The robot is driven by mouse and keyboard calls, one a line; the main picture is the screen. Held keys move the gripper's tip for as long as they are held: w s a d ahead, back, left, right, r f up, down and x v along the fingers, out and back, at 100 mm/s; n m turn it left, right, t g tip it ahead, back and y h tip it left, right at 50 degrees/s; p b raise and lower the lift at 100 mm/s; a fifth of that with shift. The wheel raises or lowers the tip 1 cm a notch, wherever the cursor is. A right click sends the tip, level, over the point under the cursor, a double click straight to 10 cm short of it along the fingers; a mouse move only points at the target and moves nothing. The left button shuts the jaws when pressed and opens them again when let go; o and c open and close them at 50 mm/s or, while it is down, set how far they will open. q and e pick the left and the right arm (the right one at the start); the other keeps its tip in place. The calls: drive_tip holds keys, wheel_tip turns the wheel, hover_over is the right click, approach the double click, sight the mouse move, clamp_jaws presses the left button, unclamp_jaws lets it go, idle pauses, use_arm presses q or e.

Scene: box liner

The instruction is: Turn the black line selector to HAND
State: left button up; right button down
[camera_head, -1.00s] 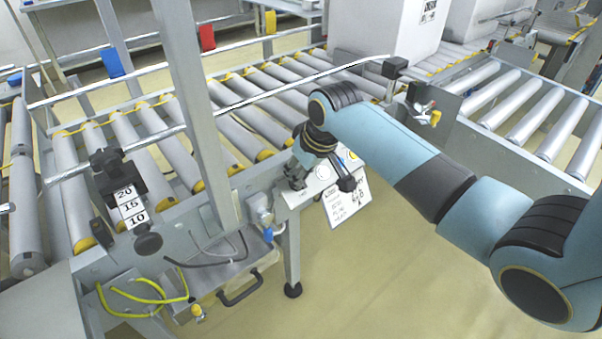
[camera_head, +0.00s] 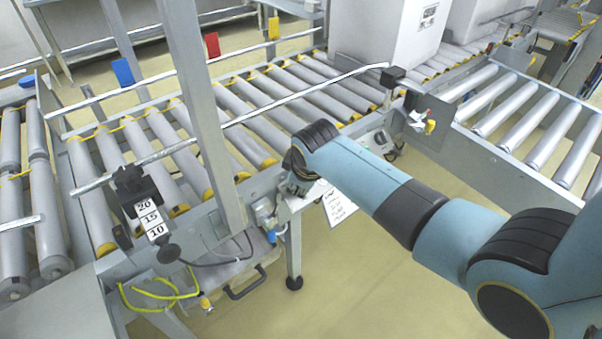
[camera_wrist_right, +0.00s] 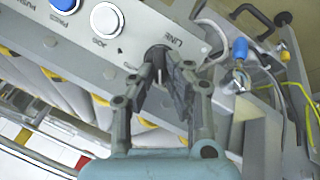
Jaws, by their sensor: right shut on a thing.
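The black line selector (camera_wrist_right: 154,53) is a dark round knob on the grey control panel, beside the printed word LINE. In the right wrist view my right gripper (camera_wrist_right: 168,62) has its two dark fingers closed in around it, and they cover most of the knob. I cannot read which position it points to. In the head view my right gripper (camera_head: 297,186) is at the panel on the conveyor's side, mostly hidden under my wrist. My left gripper is not in view.
A hanging white sheet (camera_head: 338,207) is beside my wrist. A grey upright post (camera_head: 200,110) stands left of it. Roller conveyors lie behind, with a large white box (camera_head: 375,45).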

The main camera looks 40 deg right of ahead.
drive_tip(key=shift+s+a+f+n+h+p, duration=0.15)
drive_tip(key=shift+n+p, duration=0.2)
drive_tip(key=shift+n, duration=0.2)
drive_tip(key=shift+s+d+f+n+h+p, duration=0.15)
drive_tip(key=shift+n+p, duration=0.2)
drive_tip(key=shift+n, duration=0.2)
drive_tip(key=shift+a, duration=0.1)
drive_tip(key=c, duration=1.4)
unclamp_jaws()
drive_tip(key=shift+f, duration=0.1)
drive_tip(key=shift+o, duration=0.2)
drive_tip(key=shift+w, duration=0.15)
drive_tip(key=shift+r+t, duration=0.2)
drive_tip(key=shift+t, duration=0.1)
drive_tip(key=v, duration=1.1)
drive_tip(key=shift+s+r, duration=0.2)
drive_tip(key=shift+r, duration=0.15)
drive_tip(key=shift+a, duration=0.15)
